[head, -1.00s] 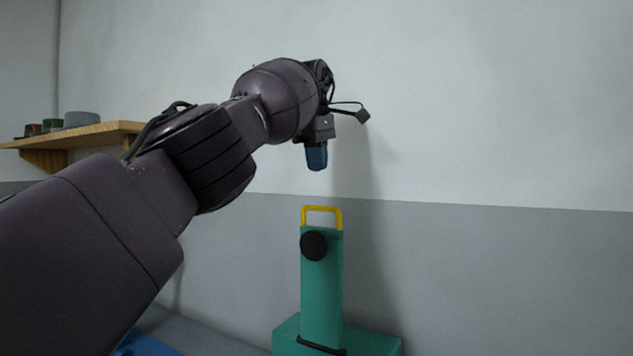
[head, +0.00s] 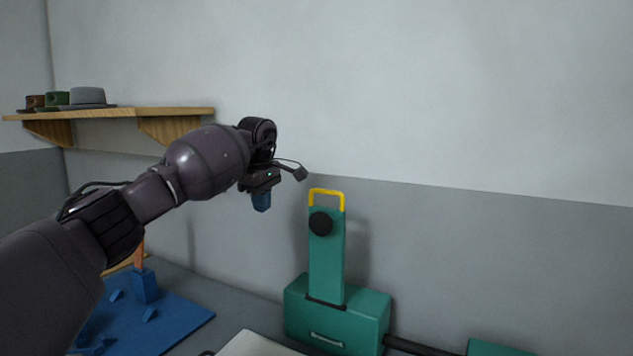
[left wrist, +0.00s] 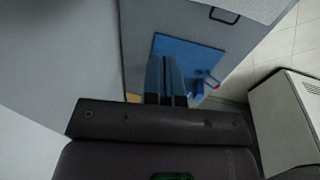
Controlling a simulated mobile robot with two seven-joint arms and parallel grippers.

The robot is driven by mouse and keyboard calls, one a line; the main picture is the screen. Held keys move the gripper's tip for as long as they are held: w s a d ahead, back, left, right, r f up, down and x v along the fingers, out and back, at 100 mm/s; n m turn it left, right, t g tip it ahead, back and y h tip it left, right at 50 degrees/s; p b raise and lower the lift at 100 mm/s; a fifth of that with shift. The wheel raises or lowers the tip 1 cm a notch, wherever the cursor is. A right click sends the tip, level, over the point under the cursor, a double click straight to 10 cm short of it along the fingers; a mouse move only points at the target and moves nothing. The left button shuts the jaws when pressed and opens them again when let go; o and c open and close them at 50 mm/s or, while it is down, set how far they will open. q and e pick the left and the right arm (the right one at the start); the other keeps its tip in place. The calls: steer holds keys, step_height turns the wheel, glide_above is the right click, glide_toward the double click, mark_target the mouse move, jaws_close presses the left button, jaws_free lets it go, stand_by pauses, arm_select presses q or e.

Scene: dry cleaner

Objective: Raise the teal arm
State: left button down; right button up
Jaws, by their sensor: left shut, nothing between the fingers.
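The teal arm (head: 326,262) stands upright on a teal base (head: 365,318) in the head view. It has a yellow handle (head: 327,192) at its top and a round black knob (head: 321,223) below that. My left gripper (head: 261,203) points down, to the left of the yellow handle and apart from it. Its blue fingers (left wrist: 166,80) are shut and empty, and they also show in the left wrist view. My right gripper is in neither view.
A wooden shelf (head: 130,113) with hats (head: 88,96) is on the wall at the left. A blue mat (head: 180,318) with blue pieces lies on the grey counter. A pale board (head: 255,345) is at the front. A black bar (head: 420,347) runs right from the teal base.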

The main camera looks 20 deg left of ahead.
arm_select(q)
steer(key=s+d+r+m+t+h+p, duration=0.1)
steer(key=s+d+r+t+h+p, duration=0.15)
steer(key=s+d+r+t, duration=0.8)
steer(key=n+g+p, duration=0.1)
steer(key=g, duration=0.1)
glide_toward(320, 212)
steer(key=shift+y, duration=0.25)
steer(key=x, duration=0.4)
steer(key=shift+w+d+f, duration=0.1)
steer(key=shift+w+d, duration=0.15)
steer(key=shift+w, duration=0.15)
steer(key=w, duration=0.2)
steer(key=w+r, duration=0.1)
steer(key=shift+w+d, duration=0.2)
steer(key=shift+w, duration=0.2)
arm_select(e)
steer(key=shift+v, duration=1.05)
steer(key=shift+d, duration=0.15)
